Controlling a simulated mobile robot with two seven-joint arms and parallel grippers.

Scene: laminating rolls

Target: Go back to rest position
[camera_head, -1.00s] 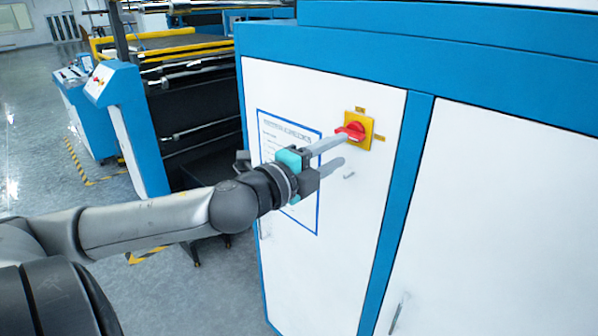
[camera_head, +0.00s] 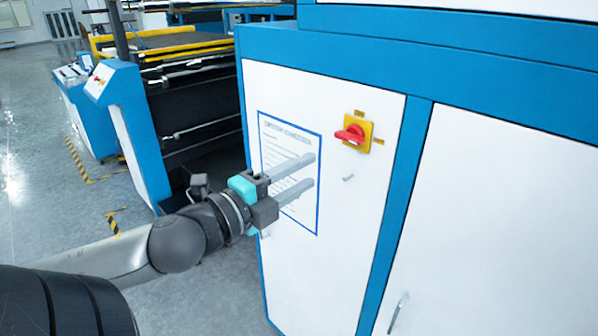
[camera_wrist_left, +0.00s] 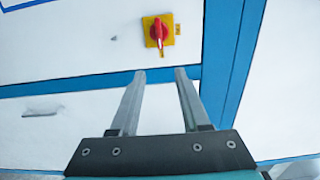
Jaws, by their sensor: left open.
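My left gripper (camera_head: 308,171) is open and empty in front of the white cabinet door (camera_head: 350,250), to the left of and below the red rotary switch (camera_head: 351,134) on its yellow plate (camera_head: 364,122). Its two fingers are apart and touch nothing that I can see. In the left wrist view the open fingers (camera_wrist_left: 157,72) point toward the cabinet, with the red switch (camera_wrist_left: 158,31) beyond their tips. My right gripper is not in view.
A framed notice (camera_head: 288,140) is on the door behind my fingers. A blue console (camera_head: 130,130) and a roller machine (camera_head: 190,60) stand at the left. Open grey floor (camera_head: 35,180) lies at the far left. A second white door (camera_head: 500,220) is on the right.

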